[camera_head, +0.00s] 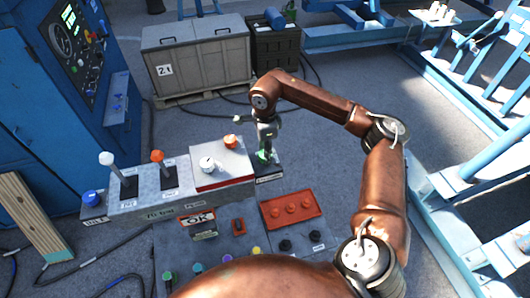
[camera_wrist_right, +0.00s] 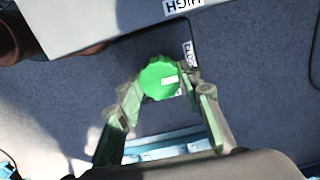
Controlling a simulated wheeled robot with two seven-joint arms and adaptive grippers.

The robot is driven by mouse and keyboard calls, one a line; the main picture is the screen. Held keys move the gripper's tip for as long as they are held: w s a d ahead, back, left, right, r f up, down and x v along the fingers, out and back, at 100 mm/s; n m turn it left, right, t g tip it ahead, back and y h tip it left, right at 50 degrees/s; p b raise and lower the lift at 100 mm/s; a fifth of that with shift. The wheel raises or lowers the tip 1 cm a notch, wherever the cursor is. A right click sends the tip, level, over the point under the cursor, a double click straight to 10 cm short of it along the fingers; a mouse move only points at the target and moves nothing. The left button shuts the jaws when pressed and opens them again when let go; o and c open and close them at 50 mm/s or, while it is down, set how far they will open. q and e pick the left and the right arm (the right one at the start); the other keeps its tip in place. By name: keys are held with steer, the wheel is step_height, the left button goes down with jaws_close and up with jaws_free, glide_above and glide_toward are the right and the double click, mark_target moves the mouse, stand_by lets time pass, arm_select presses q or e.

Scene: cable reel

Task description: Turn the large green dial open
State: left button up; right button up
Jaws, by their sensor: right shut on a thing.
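In the head view the dial (camera_head: 263,155) is small and partly covered by my right gripper, at the right end of the console. My right gripper (camera_wrist_right: 162,86) has its two green-lit fingers on either side of the dial, shut on its rim. In the head view my right gripper (camera_head: 266,144) points down onto the dial from above. My left gripper is in neither view.
The console (camera_head: 150,203) carries a white lever (camera_head: 107,160), an orange lever (camera_head: 158,157) and a red-and-white panel (camera_head: 222,168) beside the dial. A nearer panel holds a red plate (camera_head: 291,209) with buttons. A grey crate (camera_head: 196,60) stands behind on the floor.

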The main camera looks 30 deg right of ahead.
steer(key=m+b, duration=0.1)
steer(key=m, duration=0.2)
steer(key=shift+f+b, duration=0.1)
steer(key=shift+b, duration=0.25)
steer(key=m+b, duration=0.1)
steer(key=m, duration=0.4)
steer(key=m+b, duration=0.1)
steer(key=m, duration=0.3)
steer(key=m+b, duration=0.1)
steer(key=m, duration=0.4)
steer(key=shift+m, duration=0.4)
steer(key=o, duration=1.2)
steer(key=shift+c, duration=0.2)
steer(key=shift+r, duration=0.2)
step_height(320, 180, up, 12)
